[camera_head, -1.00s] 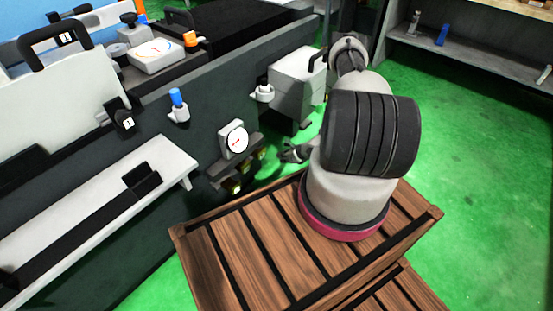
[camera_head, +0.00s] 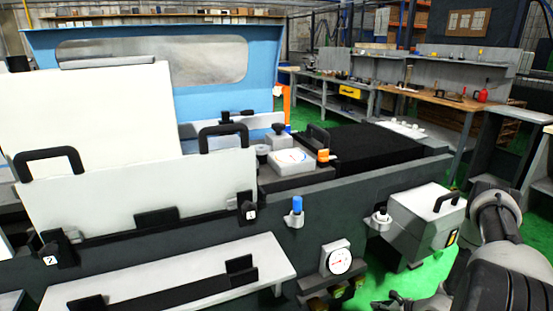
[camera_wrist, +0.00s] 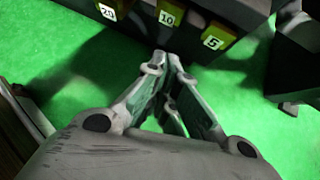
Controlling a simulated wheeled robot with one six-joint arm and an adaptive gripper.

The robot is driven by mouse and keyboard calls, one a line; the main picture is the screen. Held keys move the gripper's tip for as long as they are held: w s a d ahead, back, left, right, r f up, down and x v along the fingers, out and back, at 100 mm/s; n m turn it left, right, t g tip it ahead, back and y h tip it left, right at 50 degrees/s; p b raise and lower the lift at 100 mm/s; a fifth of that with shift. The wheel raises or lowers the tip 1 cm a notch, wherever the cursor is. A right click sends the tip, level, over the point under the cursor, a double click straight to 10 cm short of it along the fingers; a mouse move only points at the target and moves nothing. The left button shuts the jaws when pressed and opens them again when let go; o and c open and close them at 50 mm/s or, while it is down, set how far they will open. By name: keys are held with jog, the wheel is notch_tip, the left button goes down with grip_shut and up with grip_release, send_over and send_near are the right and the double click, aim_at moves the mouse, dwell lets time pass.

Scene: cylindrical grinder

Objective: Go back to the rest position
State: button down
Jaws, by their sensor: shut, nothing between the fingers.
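My gripper (camera_head: 392,302) shows at the bottom of the head view, low beside the front of the grinder, with my arm to its right. In the wrist view the fingertips of my gripper (camera_wrist: 167,62) meet, with nothing held between them. Green floor lies beyond them.
The grinder's dark front (camera_head: 330,215) carries a dial gauge (camera_head: 340,261) and a blue-topped knob (camera_head: 297,204). A grey box with a handle (camera_head: 425,222) stands left of my arm. Yellow tags marked 20, 10 (camera_wrist: 170,13) and 5 hang close by. Workbenches (camera_head: 440,95) stand behind.

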jog(key=s+a+r+n+g+h, duration=0.1)
jog(key=s+r+n, duration=0.6)
jog(key=r, duration=1.5)
jog(key=s+a+r+n+g+h, duration=0.1)
jog(key=s+r+n, duration=0.7)
jog(key=r, duration=1.4)
jog(key=s+a+r+n+g+h, duration=0.1)
jog(key=s+r+n, duration=0.6)
jog(key=r+n, duration=0.7)
notch_tip(320, 180, up, 9)
jog(key=a+h, duration=0.1)
jog(key=h, duration=0.1)
jog(key=shift+s+a+n+h, duration=0.15)
jog(key=shift+a+n+h, duration=0.1)
jog(key=shift+n+h, duration=0.05)
jog(key=shift+f, duration=0.1)
